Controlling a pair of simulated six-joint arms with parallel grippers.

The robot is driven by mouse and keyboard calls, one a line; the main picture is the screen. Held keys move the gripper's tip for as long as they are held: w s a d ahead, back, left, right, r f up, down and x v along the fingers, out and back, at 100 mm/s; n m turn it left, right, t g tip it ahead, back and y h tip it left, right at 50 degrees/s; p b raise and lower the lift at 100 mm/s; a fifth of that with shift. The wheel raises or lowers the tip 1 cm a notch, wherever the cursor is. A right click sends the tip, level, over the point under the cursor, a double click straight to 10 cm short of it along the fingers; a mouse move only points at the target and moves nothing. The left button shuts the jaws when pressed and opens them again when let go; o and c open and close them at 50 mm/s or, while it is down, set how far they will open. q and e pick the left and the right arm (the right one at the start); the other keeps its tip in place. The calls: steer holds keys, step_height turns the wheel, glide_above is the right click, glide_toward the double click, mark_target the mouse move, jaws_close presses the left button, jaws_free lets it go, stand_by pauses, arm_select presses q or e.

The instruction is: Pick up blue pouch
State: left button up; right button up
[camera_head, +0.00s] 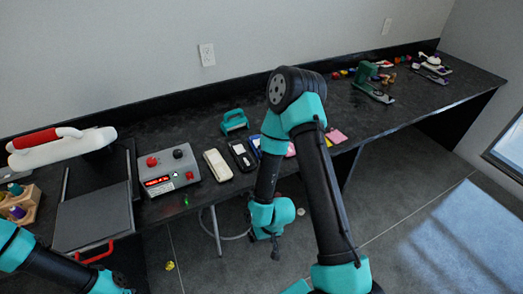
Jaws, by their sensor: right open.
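A small blue item (254,146), which may be the blue pouch, lies on the black bench near its front edge. My right arm hides part of it, so its full shape cannot be told. My right gripper (275,250) hangs below and in front of the bench edge, pointing down, apart from the blue item. It is open and nothing shows in it. My left arm shows at the lower left, but its gripper is out of the picture.
Around the blue item are a black device (241,156), a white device (217,165), a teal-handled tool (234,121) and pink notes (336,136). A grey control box (167,171) stands further left. A green press (370,82) stands back right. The floor at right is clear.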

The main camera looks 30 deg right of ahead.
arm_select(q)
steer(key=shift+o, duration=0.2)
steer(key=o, duration=0.8)
